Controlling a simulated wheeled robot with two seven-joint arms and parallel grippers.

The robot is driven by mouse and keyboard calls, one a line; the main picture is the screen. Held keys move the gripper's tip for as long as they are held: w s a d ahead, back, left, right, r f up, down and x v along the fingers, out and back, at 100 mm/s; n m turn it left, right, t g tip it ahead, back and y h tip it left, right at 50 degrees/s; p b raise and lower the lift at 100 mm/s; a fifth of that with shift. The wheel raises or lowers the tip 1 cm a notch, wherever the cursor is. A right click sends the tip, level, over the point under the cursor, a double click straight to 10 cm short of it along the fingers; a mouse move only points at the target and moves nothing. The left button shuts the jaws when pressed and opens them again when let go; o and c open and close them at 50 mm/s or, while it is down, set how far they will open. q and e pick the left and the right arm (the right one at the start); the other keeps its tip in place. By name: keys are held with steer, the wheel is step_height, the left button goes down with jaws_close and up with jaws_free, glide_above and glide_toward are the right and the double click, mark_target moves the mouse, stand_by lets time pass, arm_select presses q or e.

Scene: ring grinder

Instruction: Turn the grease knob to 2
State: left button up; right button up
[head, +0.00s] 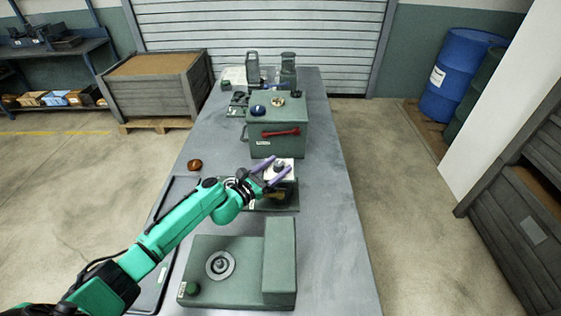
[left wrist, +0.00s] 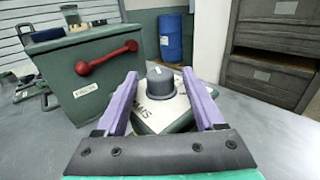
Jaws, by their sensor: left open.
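The grease knob, a dark grey round knob (left wrist: 161,82) with a pale mark on top, sits on a white dial plate (left wrist: 172,112) on a green unit. In the head view the knob (head: 280,165) shows at the middle of the bench. My left gripper (head: 277,172) is open, its purple fingers on either side of the knob. In the left wrist view the fingers (left wrist: 160,92) frame the knob, with gaps on both sides; I cannot tell if they touch it. The dial's numbers are mostly hidden. My right gripper is not in view.
A green box (head: 277,143) with a red lever (head: 281,132) stands just behind the dial. A green unit with a round disc (head: 220,264) is at the bench's front. A brown round object (head: 195,164) lies to the left. The bench's right side is clear.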

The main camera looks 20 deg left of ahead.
arm_select(q)
steer(key=shift+w+d+r, duration=0.1)
steer(key=shift+w+d, duration=0.1)
steer(key=shift+w, duration=0.2)
steer(key=shift+w+d, duration=0.1)
steer(key=shift+d, duration=0.05)
jaws_close()
steer(key=shift+w, duration=0.1)
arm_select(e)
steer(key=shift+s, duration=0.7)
